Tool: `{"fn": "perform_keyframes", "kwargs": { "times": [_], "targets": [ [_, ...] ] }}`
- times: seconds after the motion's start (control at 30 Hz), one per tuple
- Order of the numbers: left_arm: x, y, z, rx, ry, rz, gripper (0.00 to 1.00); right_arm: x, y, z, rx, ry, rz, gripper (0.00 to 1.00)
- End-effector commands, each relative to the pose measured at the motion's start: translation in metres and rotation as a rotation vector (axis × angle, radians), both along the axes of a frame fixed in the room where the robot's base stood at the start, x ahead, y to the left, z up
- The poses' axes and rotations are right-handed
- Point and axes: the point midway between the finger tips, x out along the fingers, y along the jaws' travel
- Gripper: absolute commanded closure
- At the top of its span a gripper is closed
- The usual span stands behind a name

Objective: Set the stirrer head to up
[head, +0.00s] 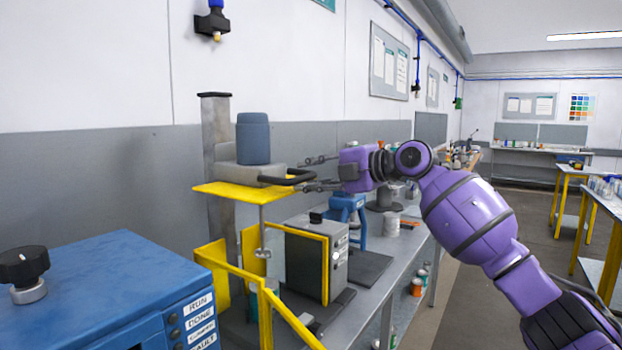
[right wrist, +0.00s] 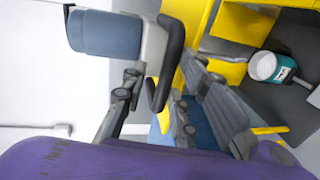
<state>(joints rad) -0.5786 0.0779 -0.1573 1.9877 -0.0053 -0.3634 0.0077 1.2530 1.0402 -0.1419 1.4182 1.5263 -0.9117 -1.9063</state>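The stirrer head (head: 262,172) is a grey block with a blue-grey motor (head: 254,138) on top and a yellow plate (head: 225,193) under it. It sits partway up a grey column (head: 215,110), and also shows in the right wrist view (right wrist: 153,45). A black loop handle (head: 292,178) sticks out from its right side. My right gripper (head: 310,173) is open at this handle. In the right wrist view the handle (right wrist: 171,50) reaches between the spread fingers (right wrist: 155,92); I cannot tell whether they touch it. My left gripper is not in view.
Yellow guard panels (head: 222,270) stand below the head, next to a dark grey box (head: 308,262). A blue cabinet (head: 105,300) with a black knob (head: 24,265) fills the lower left. A white and teal tin (right wrist: 268,67) shows below the head.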

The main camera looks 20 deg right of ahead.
Motion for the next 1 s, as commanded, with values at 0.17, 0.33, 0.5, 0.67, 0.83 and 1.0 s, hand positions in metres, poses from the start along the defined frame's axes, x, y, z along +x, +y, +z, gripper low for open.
{"fn": "perform_keyframes", "kwargs": {
  "times": [0.17,0.33,0.5,0.67,0.83,1.0],
  "targets": [
    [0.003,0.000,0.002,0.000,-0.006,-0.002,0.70,0.000,0.000,-0.002,-0.002,0.003,0.000,0.68],
    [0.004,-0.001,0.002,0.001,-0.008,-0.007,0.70,-0.001,-0.001,-0.003,-0.004,0.005,0.001,0.68],
    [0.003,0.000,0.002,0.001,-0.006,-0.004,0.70,-0.016,-0.014,0.001,-0.006,0.004,-0.002,0.68],
    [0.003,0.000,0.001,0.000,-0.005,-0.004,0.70,-0.042,-0.034,0.007,-0.006,0.005,-0.003,0.68],
    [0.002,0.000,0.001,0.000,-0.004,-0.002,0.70,-0.069,-0.055,0.015,-0.004,0.004,-0.002,0.68],
    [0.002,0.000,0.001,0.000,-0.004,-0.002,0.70,-0.087,-0.068,0.020,-0.002,0.005,0.000,0.68]
  ]
}}
